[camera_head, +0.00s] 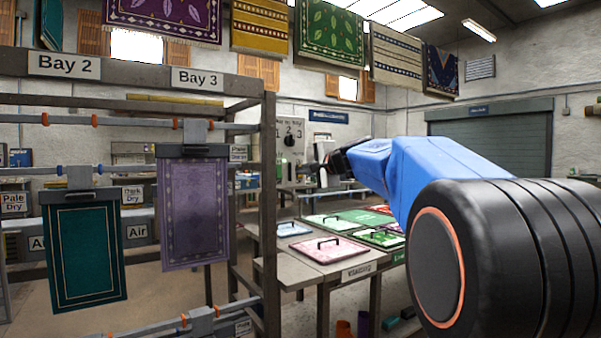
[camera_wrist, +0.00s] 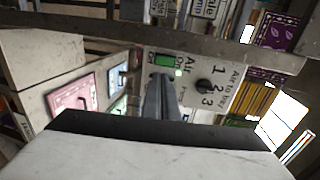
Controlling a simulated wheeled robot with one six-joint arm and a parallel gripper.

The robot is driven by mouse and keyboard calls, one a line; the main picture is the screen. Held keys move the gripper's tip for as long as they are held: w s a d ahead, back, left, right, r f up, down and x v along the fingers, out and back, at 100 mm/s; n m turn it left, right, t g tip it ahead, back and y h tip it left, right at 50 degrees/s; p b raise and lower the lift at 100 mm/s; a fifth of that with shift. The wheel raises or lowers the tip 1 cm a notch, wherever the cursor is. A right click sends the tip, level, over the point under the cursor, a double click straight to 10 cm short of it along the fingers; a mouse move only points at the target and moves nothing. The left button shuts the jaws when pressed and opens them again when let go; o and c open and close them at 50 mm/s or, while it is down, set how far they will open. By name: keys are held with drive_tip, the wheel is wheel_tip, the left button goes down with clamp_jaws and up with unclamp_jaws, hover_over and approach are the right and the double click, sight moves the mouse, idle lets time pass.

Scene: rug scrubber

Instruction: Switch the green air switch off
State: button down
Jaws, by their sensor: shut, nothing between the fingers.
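The green air switch (camera_wrist: 165,59) shows in the wrist view on a pale panel (camera_wrist: 222,70) marked "Air", with small On and Off lettering by it. Its lever position is too small to tell. My gripper (camera_wrist: 160,80) is shut and empty. In the picture its fingertips lie just below the switch; I cannot tell whether they touch the panel. The panel also carries a black knob (camera_wrist: 204,86) with the numbers 1, 2 and 3.
A rack (camera_head: 268,200) with a teal rug (camera_head: 84,250) and a purple rug (camera_head: 194,210) stands at the left. A table (camera_head: 290,268) with flat coloured pieces and handles stands below my arm. Several rugs hang overhead.

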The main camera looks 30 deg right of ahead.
sight(279, 175)
drive_tip(key=w, duration=0.3)
drive_tip(key=w+f, duration=0.1)
drive_tip(key=w, duration=0.3)
drive_tip(key=w+f, duration=0.1)
drive_tip(key=w, duration=0.3)
drive_tip(key=shift+w+a, duration=0.25)
drive_tip(key=shift+w, duration=0.1)
